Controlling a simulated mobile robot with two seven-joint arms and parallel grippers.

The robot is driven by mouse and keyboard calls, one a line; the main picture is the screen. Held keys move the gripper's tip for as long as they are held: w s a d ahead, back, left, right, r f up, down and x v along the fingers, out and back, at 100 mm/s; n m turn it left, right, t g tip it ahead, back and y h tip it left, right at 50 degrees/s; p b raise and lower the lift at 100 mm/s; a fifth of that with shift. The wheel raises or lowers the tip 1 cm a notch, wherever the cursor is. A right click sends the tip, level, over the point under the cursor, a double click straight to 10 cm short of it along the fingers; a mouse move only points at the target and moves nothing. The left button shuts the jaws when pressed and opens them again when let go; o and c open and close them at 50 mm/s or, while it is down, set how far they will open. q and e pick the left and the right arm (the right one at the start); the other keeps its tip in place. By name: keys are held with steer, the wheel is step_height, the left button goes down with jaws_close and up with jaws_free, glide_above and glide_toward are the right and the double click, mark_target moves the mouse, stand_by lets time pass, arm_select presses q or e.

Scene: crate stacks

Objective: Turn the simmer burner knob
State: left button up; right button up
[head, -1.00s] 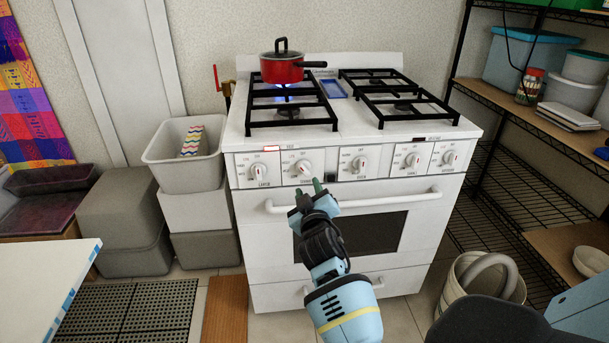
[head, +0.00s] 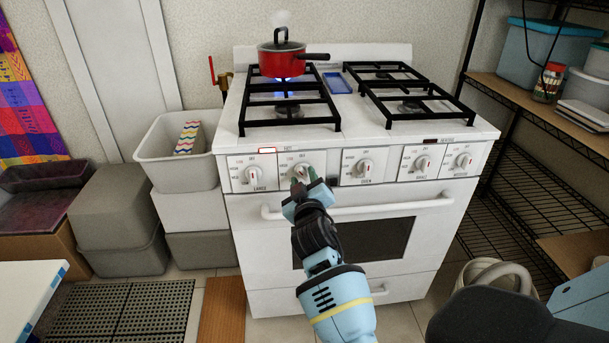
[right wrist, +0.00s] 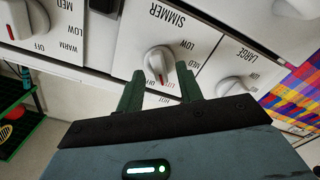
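The simmer burner knob (right wrist: 158,60) is white, on the stove's front panel under the label SIMMER, upside down in the right wrist view. In the head view this knob (head: 302,171) is second from the left, partly covered by my gripper. My right gripper (right wrist: 160,78) is open, with its two green fingers on either side of the knob's near end. Whether a finger touches the knob cannot be told. In the head view my right gripper (head: 303,183) is in front of the panel. My left gripper is not in view.
The white stove (head: 330,262) has an oven handle (head: 400,206) just below the panel. A red pot (head: 281,62) stands over a blue flame at the back left. The large burner knob (head: 254,173) and oven knob (head: 365,167) flank the simmer knob. Grey bins (head: 182,150) stand left.

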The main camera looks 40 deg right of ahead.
steer(key=shift+w+d, duration=0.1)
steer(key=shift+w, duration=0.15)
steer(key=shift+c, duration=0.3)
jaws_close()
steer(key=shift+n, duration=0.3)
steer(key=n+p, duration=0.1)
steer(key=n, duration=0.2)
steer(key=shift+n+p, duration=0.4)
steer(key=shift+n, duration=1.3)
